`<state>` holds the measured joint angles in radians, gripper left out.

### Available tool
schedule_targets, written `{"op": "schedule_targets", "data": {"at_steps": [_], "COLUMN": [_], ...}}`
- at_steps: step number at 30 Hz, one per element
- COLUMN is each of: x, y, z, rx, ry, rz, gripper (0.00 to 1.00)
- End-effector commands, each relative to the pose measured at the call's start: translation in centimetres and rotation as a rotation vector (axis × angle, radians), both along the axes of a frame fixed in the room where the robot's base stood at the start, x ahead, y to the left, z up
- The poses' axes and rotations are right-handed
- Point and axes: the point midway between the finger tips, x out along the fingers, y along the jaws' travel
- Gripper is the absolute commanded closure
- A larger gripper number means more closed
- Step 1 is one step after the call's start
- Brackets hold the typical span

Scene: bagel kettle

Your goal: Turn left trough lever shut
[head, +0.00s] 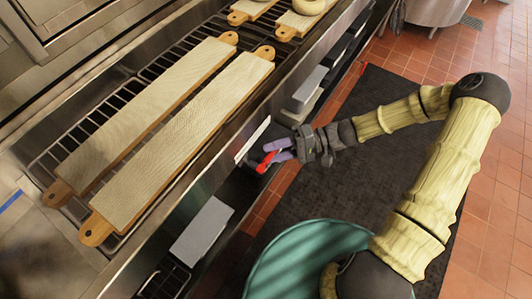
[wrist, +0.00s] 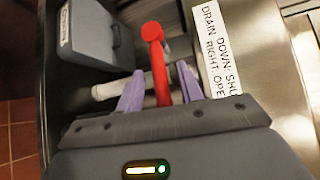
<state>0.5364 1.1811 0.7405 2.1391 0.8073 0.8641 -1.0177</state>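The red lever (wrist: 154,45) stands between the two purple fingers of my gripper (wrist: 160,82) in the wrist view. Gaps show on both sides of it, so the gripper is open around it and not clamped. In the head view the red lever (head: 265,165) is partly hidden by my gripper (head: 277,151), at the front face of the steel trough. A pale pipe (wrist: 108,90) runs behind the fingers in the wrist view. A white label (wrist: 218,55) beside the lever reads "DRAIN DOWN: SHU…" and "RIGHT OPE…", its end cut off.
A grey labelled box (wrist: 90,32) sits left of the lever. Wooden boards (head: 190,135) lie on the rack above. A grey box (head: 202,230) and other grey pieces (head: 309,88) line the trough's front. A dark mat (head: 375,140) covers the tiled floor.

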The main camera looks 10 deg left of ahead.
Motion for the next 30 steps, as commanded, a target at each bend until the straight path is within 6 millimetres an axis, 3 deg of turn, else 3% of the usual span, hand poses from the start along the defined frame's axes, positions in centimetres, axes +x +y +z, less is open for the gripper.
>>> {"op": "schedule_targets", "data": {"at_steps": [6, 15, 21, 30], "x": [-0.9, -1.0, -1.0, -1.0], "y": [2.2, 2.4, 2.4, 2.3], "z": [-0.4, -0.4, -0.4, -0.4], "rx": [0.001, 0.001, 0.001, 0.002], "ry": [0.001, 0.0, 0.0, 0.003], "rz": [0.0, -0.001, -0.001, -0.003], "gripper": [0.63, 0.63, 1.0, 1.0]}}
